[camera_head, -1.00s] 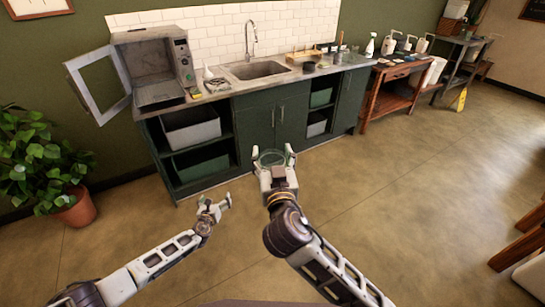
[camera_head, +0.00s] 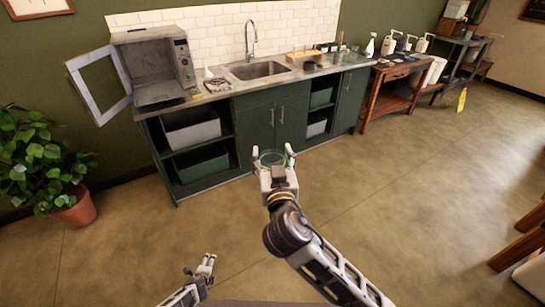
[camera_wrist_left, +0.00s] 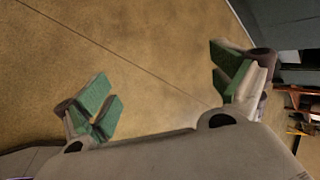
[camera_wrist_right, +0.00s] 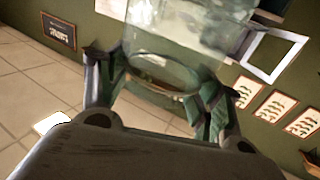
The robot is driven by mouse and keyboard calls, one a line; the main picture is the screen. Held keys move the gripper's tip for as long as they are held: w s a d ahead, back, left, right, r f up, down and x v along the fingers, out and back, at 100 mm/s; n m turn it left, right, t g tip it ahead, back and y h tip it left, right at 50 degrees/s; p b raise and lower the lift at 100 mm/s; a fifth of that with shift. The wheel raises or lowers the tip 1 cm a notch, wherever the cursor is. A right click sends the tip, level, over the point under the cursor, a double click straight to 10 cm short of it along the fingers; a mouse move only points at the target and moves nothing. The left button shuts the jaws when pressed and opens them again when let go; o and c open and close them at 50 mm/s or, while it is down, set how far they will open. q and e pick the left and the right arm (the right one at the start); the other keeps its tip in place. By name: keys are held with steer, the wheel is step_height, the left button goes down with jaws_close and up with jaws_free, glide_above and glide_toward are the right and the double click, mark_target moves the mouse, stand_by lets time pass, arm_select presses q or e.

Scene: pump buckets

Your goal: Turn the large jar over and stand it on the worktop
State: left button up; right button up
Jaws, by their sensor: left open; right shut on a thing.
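The large jar (camera_wrist_right: 172,45) is clear glass and sits between the fingers of my right gripper (camera_wrist_right: 155,95), which is shut on it. In the head view my right gripper (camera_head: 273,157) holds the jar (camera_head: 271,159) above the floor, in front of the green cabinet and apart from the worktop. The jar's tilt and which end is up are hard to tell. The worktop (camera_head: 215,97) runs along the back wall. My left gripper (camera_head: 204,265) is low at the bottom of the head view; in its wrist view (camera_wrist_left: 165,95) it is open and empty over bare floor.
On the worktop, an open microwave (camera_head: 155,75) stands at the left, beside a sink (camera_head: 258,70). A chopping board (camera_head: 303,58) and small items lie right of the sink. A wooden cart (camera_head: 392,85) stands further right. A potted plant (camera_head: 75,208) is at left.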

arm_select(q)
steer(key=s+d+f+n+g, duration=0.1)
steer(key=s+f+n, duration=0.4)
steer(key=s, duration=0.8)
steer(key=s+d+f+n+g+h, duration=0.1)
steer(key=s+f+n, duration=0.4)
steer(key=s, duration=0.9)
steer(key=s+d+f+n+g, duration=0.3)
steer(key=s+f+n+g, duration=0.1)
steer(key=s, duration=1)
steer(key=f+n, duration=0.1)
steer(key=n, duration=0.1)
steer(key=shift+d+n+g+h, duration=0.25)
steer(key=shift+n+g+h, duration=0.05)
steer(key=shift+n, duration=0.1)
arm_select(e)
steer(key=shift+w+d+f, duration=0.15)
steer(key=shift+d, duration=0.2)
steer(key=shift+w+d+f, duration=0.1)
steer(key=shift+d, duration=0.25)
steer(key=s+d+f+m+h, duration=0.1)
steer(key=d+f, duration=0.5)
steer(key=d, duration=0.5)
steer(key=s+d+f+m+h, duration=0.1)
steer(key=d+f+h, duration=0.1)
steer(key=d+f, duration=0.4)
steer(key=d, duration=0.5)
steer(key=shift+d+f, duration=0.2)
steer(key=shift+d, duration=0.2)
